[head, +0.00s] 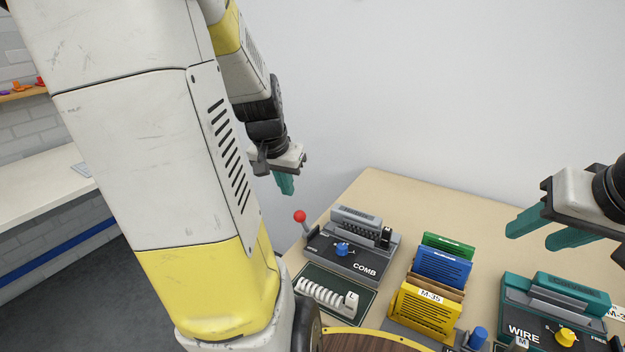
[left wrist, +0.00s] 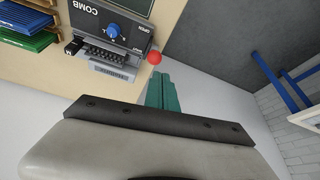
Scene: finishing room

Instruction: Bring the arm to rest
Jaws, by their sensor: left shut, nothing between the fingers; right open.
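My left gripper (head: 284,184) hangs above and behind the back left edge of the table, its green fingers pointing down and shut with nothing between them. Its closed fingers also show in the left wrist view (left wrist: 162,92), beside the red lever knob in the picture. My left arm's large white and yellow link fills the left of the head view. My right gripper (head: 532,231) is at the right, above the table, its two green fingers apart and empty.
On the tan table (head: 385,190) stand a grey COMB machine (head: 350,262) with a red knob (head: 299,216), a rack of green, blue and yellow booklets (head: 428,310), and a teal WIRE machine (head: 555,300). A white comb (head: 325,297) lies on a dark mat. A white wall stands behind.

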